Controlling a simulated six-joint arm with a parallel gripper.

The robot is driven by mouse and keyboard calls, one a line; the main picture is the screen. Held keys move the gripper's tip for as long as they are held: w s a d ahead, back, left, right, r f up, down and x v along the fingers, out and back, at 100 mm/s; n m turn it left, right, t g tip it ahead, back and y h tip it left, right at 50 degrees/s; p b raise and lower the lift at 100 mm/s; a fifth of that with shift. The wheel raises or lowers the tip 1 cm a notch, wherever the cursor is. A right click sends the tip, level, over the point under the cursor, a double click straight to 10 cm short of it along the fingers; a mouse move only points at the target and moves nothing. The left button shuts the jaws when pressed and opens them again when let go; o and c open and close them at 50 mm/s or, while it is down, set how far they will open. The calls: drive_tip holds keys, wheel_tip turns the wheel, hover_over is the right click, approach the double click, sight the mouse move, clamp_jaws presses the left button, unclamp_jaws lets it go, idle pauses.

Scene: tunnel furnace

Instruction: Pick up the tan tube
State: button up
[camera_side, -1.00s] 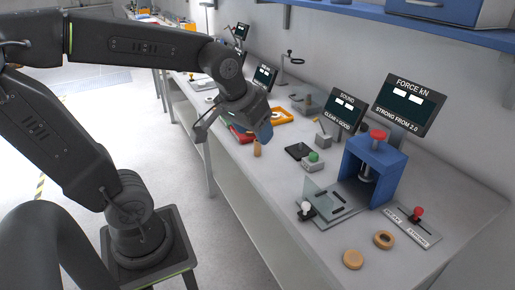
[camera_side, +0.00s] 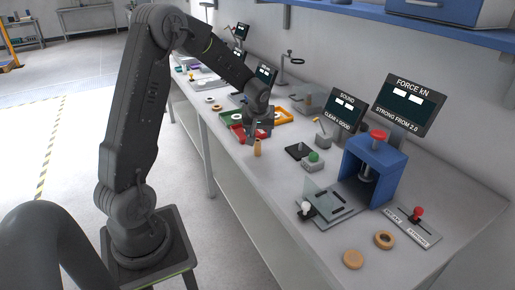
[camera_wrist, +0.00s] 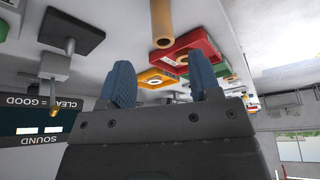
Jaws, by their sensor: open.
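The tan tube (camera_side: 257,147) stands upright near the front edge of the bench in the side view. It also shows at the top of the wrist view (camera_wrist: 163,22), which looks upside down, with its open end in sight. My gripper (camera_side: 257,130) is close by the tube, just behind and above it in the side view. In the wrist view the two blue fingers of my gripper (camera_wrist: 163,75) are spread apart with nothing between them. The tube is beyond the fingertips and apart from them. The fingers are hard to make out in the side view.
A red tray (camera_side: 237,133) and an orange tray (camera_side: 283,116) lie near my gripper. A dark pad (camera_side: 298,151) and a green button (camera_side: 313,157) are right of the tube. A blue press (camera_side: 373,170) stands farther right. Two tan rings lie at the front right.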

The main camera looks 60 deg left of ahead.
sight(258, 145)
drive_tip(key=x, duration=0.2)
drive_tip(key=shift+w+a+f, duration=0.1)
drive_tip(key=shift+f, duration=0.3)
drive_tip(key=shift+s+x, duration=0.15)
drive_tip(key=shift+x, duration=1.15)
drive_tip(key=shift+s+x, duration=0.2)
drive_tip(key=shift+x, duration=1.1)
drive_tip(key=shift+c, duration=0.4)
drive_tip(key=c, duration=0.9)
